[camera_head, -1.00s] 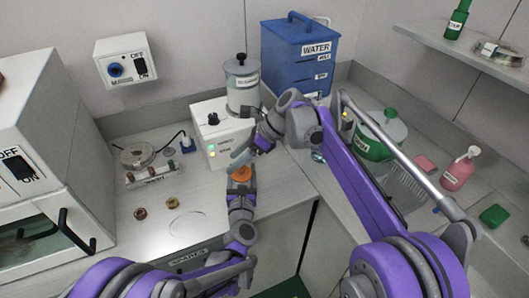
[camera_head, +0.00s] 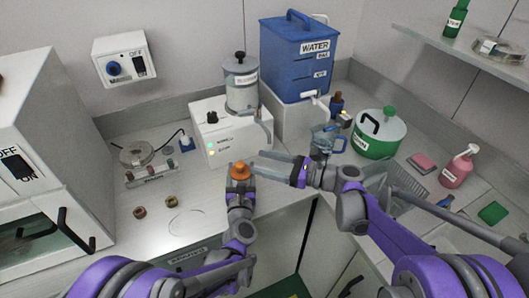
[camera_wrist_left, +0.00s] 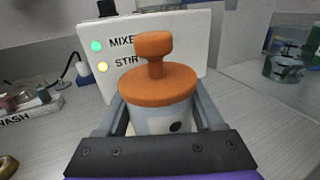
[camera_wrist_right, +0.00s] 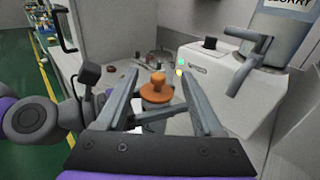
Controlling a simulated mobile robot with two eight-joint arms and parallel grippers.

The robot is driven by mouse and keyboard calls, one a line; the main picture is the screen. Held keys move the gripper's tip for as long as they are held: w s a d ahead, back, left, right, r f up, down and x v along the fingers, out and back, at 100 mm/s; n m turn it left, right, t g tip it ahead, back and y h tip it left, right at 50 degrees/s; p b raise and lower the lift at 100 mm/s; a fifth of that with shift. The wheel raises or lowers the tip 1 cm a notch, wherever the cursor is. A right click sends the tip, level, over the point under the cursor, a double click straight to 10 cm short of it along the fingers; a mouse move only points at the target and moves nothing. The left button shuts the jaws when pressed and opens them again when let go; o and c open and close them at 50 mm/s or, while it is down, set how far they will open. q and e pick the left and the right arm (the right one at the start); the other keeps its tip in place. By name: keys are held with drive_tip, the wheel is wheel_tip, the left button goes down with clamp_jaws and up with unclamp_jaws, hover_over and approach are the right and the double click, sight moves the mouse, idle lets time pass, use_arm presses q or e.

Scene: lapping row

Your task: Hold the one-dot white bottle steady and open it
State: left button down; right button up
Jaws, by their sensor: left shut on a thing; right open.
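The white bottle (camera_wrist_left: 165,121) stands upright with an orange stopper (camera_wrist_left: 157,82) seated on it. One dark dot shows on its front in the left wrist view. My left gripper (camera_wrist_left: 160,118) is shut on the bottle's body, a finger on each side below the stopper. In the head view the orange stopper (camera_head: 240,171) shows above my left gripper (camera_head: 240,187), which hides most of the bottle. My right gripper (camera_head: 258,164) is open and empty, just right of the stopper. In the right wrist view the stopper (camera_wrist_right: 156,90) appears between its spread fingers, apparently beyond them.
A white mixer box (camera_head: 231,137) bearing a grey slurry container (camera_head: 241,92) stands close behind the bottle. A glass jug (camera_head: 323,143) and green pot (camera_head: 378,137) stand right. Two small brown rings (camera_head: 140,212) lie left. The counter front-left is clear.

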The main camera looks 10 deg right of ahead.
sight(241, 164)
drive_tip(key=w+a+f, duration=0.1)
drive_tip(key=a, duration=0.1)
drive_tip(key=w+a+f, duration=0.1)
drive_tip(key=a, duration=0.1)
drive_tip(key=w+a+f, duration=0.1)
drive_tip(key=a, duration=0.1)
drive_tip(key=shift+w+a+f, duration=0.2)
drive_tip(key=shift+a, duration=0.15)
drive_tip(key=shift+c, duration=0.3)
clamp_jaws()
drive_tip(key=shift+r, duration=0.25)
idle(0.5)
drive_tip(key=shift+r, duration=0.9)
